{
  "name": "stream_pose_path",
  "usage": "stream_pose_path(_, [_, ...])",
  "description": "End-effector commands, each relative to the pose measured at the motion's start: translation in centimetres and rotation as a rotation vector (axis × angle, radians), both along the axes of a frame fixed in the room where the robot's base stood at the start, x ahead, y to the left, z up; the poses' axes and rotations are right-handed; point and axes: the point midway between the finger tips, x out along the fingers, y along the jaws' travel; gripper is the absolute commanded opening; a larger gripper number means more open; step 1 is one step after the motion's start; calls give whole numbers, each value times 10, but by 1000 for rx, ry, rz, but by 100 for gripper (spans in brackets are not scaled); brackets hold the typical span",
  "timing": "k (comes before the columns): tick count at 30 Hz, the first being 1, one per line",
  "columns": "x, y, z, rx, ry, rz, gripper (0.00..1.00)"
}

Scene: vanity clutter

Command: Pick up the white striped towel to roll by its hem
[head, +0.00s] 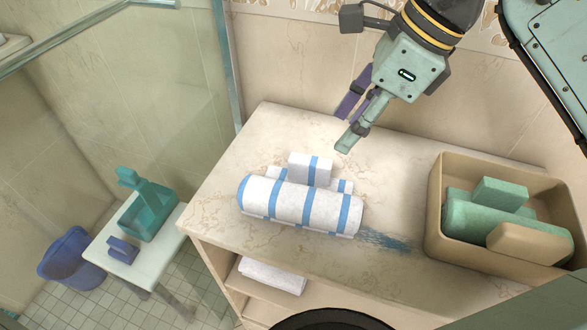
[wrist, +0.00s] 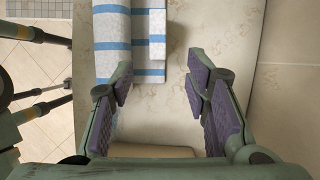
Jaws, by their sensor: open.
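The white towel with blue stripes (head: 290,203) lies rolled on the marble counter, its long side facing the front. A small block-like white and blue piece (head: 308,166) stands up behind the roll, with a flat striped part beneath it. My gripper (head: 346,125) is open and empty, above the counter behind and right of the towel. In the wrist view the towel (wrist: 112,38) is at the top, left of centre. The open fingers (wrist: 158,78) are below its upright piece (wrist: 157,30), apart from it. The roll's underside is hidden.
A tan bin (head: 434,225) with green and tan items stands at the counter's right. A blue smear (head: 388,241) marks the counter near the roll. A tiled wall (head: 290,60) rises behind. A white stool (head: 112,250) with teal items and a blue bucket (head: 70,262) stand lower left.

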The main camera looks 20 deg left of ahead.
Motion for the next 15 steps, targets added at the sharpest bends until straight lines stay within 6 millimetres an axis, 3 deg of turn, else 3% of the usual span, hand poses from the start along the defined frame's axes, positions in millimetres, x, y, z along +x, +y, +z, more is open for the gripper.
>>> stream_pose_path(9, [-3,18,-41,-1,0,1,43])
stream_pose_path(15, [-4,25,-53,-1,0,2,43])
